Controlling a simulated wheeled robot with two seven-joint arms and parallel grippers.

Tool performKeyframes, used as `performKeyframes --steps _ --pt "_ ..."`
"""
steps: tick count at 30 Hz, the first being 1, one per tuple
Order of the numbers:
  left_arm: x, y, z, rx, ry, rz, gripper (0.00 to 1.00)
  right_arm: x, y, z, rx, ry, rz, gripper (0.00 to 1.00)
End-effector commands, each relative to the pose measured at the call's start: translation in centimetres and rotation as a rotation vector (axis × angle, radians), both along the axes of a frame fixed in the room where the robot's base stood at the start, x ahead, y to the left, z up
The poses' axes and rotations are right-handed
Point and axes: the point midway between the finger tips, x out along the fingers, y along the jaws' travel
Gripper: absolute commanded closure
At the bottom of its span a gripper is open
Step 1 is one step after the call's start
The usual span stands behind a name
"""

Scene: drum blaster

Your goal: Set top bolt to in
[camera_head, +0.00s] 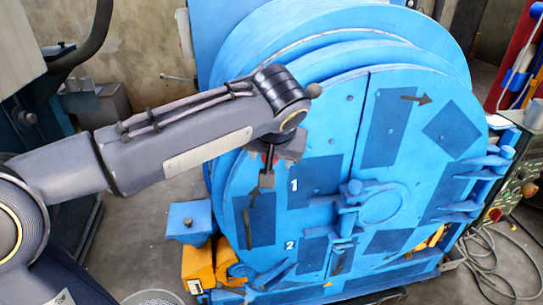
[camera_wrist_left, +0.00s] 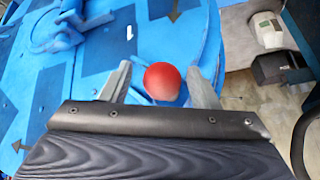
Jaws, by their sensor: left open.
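The round blue drum door (camera_head: 340,130) fills the middle of the head view, with painted labels 1 and 2 on its left half. My left gripper (camera_head: 268,168) is in front of the door's left part, just left of label 1. In the left wrist view a red ball knob (camera_wrist_left: 162,82) lies between the two spread fingers of my left gripper (camera_wrist_left: 160,69). The fingers are open on either side of it, with a gap to each. The top bolt's shaft and position are hidden behind the knob and my arm. My right gripper is not in view.
A raised latch and round boss (camera_head: 365,203) sit at the door's centre. Hinges (camera_head: 485,165) are on the right edge. A blue block (camera_head: 189,222) and yellow parts (camera_head: 198,262) stand at lower left. Cables (camera_head: 500,250) lie on the floor at right.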

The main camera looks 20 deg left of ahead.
Motion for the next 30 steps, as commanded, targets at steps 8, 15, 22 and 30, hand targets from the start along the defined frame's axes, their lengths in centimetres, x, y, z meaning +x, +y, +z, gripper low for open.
performKeyframes --steps 8,15,22,30 --pt "-2.4 -1.1 4.0 -0.002 -0.004 -0.004 0.45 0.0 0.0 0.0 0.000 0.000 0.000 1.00" --pt "-3.6 -1.5 5.9 -0.002 -0.002 -0.003 0.45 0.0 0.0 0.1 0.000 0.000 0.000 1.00" --pt "-3.7 -1.6 6.0 -0.001 -0.001 -0.002 0.45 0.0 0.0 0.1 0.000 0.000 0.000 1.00" --pt "-4.1 -1.0 5.5 -0.005 0.010 -0.009 0.45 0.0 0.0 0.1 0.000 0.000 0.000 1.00"
